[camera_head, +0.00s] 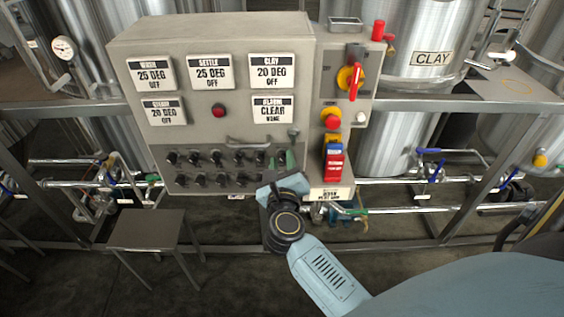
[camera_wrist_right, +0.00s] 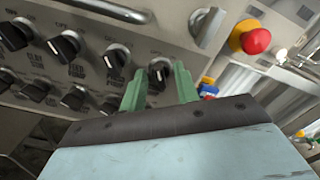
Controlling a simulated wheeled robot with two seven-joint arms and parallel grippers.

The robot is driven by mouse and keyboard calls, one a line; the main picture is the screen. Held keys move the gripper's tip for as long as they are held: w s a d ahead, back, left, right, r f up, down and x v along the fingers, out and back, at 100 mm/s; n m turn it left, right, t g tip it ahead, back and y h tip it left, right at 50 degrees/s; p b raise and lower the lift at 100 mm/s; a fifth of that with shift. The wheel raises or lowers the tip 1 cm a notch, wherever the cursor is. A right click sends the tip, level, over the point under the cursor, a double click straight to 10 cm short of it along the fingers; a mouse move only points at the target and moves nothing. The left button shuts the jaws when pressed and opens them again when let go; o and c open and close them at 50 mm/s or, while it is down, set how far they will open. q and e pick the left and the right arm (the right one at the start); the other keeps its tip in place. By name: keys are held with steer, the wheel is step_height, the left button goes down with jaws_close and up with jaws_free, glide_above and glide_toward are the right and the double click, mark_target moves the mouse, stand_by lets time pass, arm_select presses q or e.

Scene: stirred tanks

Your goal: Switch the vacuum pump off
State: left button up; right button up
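The grey control panel (camera_head: 215,130) has two rows of black rotary knobs along its lower part. The right gripper (camera_head: 283,162) is at the right end of these rows, its green fingers pointing at the panel. In the right wrist view, the open fingers (camera_wrist_right: 160,88) stand on either side of the end knob (camera_wrist_right: 160,71) of the upper row. I cannot tell whether they touch it. The labels under the knobs are too small to read, so I cannot tell which one is the vacuum pump's. The left gripper is not in view.
A metal handle bar (camera_head: 248,141) sits just above the knobs. To the right are a red mushroom button (camera_head: 332,122) and a red-and-yellow rotary switch (camera_head: 352,76). Steel tanks and pipes stand behind. A small metal stool (camera_head: 147,229) is at the lower left.

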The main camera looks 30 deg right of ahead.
steer(key=b+v, duration=0.1)
steer(key=v, duration=1.2)
steer(key=shift+s+a, duration=0.15)
steer(key=shift+f, duration=0.1)
steer(key=a+f+n+y, duration=0.4)
steer(key=f+n, duration=0.5)
steer(key=a+f+n+y, duration=0.3)
steer(key=f+n+y, duration=0.1)
steer(key=f+n, duration=0.45)
steer(key=s+f+n+g+y, duration=0.2)
steer(key=s+f+n, duration=0.25)
steer(key=f, duration=0.45)
steer(key=s+f+n+g+y, duration=0.1)
steer(key=s+f+n+g, duration=0.25)
steer(key=f+n, duration=0.35)
steer(key=s+d+f+n+g, duration=0.3)
steer(key=s+f, duration=0.2)
steer(key=s, duration=0.3)
steer(key=s+d+f+n+g+h, duration=0.1)
steer(key=s+d+f+n+g, duration=0.2)
steer(key=s+f, duration=0.2)
steer(key=s+d+f+n+g, duration=0.3)
steer(key=s+f, duration=0.3)
steer(key=s, duration=0.6)
steer(key=shift+d+n+h, duration=0.3)
steer(key=shift+d+h, duration=0.1)
